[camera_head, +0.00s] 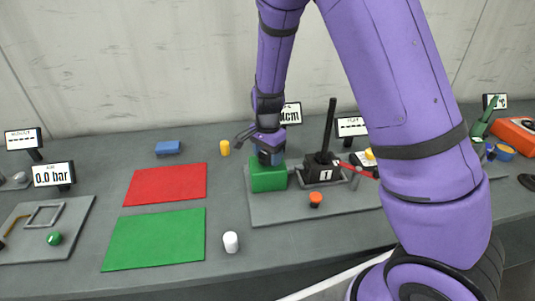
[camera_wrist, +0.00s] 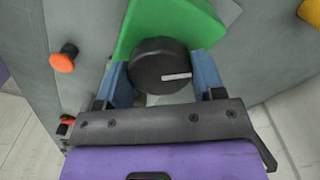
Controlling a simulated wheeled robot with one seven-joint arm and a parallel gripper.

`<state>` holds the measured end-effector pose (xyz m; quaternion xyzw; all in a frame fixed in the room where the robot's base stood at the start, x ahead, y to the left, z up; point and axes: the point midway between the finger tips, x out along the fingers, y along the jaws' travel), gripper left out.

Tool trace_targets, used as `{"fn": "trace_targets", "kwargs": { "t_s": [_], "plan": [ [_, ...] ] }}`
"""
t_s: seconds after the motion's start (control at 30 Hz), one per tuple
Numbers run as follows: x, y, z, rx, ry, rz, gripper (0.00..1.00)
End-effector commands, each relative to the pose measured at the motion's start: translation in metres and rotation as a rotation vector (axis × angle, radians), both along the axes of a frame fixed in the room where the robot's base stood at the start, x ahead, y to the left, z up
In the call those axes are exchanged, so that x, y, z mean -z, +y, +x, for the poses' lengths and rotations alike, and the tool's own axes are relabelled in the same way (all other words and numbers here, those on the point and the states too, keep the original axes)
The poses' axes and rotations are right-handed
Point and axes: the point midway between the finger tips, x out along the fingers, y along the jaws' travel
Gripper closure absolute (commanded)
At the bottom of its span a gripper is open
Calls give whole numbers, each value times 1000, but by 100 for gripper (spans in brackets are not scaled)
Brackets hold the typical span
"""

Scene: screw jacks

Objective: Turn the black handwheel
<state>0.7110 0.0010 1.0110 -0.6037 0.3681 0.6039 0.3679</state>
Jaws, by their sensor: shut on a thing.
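The black handwheel (camera_wrist: 160,66) is a round knob with a pale bar mark on its face, in the wrist view. It sits on a green block (camera_wrist: 185,18), which also shows in the head view (camera_head: 268,179). My gripper (camera_wrist: 165,75) has its two blue fingers on either side of the handwheel, shut on it. In the head view my gripper (camera_head: 269,154) is right above the green block and hides the handwheel there.
A black block marked 1 with an upright lever (camera_head: 329,130) stands right of the green block. An orange knob (camera_head: 315,199) is in front.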

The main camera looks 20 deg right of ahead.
Motion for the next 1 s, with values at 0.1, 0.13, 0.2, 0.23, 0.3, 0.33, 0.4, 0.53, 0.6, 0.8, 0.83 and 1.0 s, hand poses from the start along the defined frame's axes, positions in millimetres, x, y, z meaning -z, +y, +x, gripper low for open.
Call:
{"fn": "trace_targets", "kwargs": {
  "t_s": [0.1, 0.13, 0.2, 0.23, 0.3, 0.33, 0.4, 0.53, 0.6, 0.8, 0.83, 1.0],
  "plan": [
    [-1, 0, 1, 58, -4, 0, 61],
    [-1, 0, 1, 72, -4, 0, 61],
    [-1, 0, 1, 97, -4, 1, 61],
    [-1, 0, 1, 106, -4, 1, 61],
    [-1, 0, 1, 123, -4, 1, 61],
    [-1, 0, 1, 129, -4, 1, 61],
    [-1, 0, 1, 140, -4, 1, 61],
    [-1, 0, 1, 149, -4, 1, 61],
    [-1, 0, 1, 150, -4, 1, 61],
    [-1, 0, 1, 150, -4, 1, 61],
    [-1, 0, 1, 150, -4, 1, 61],
    [-1, 0, 1, 149, -3, 0, 12]
  ]
}}
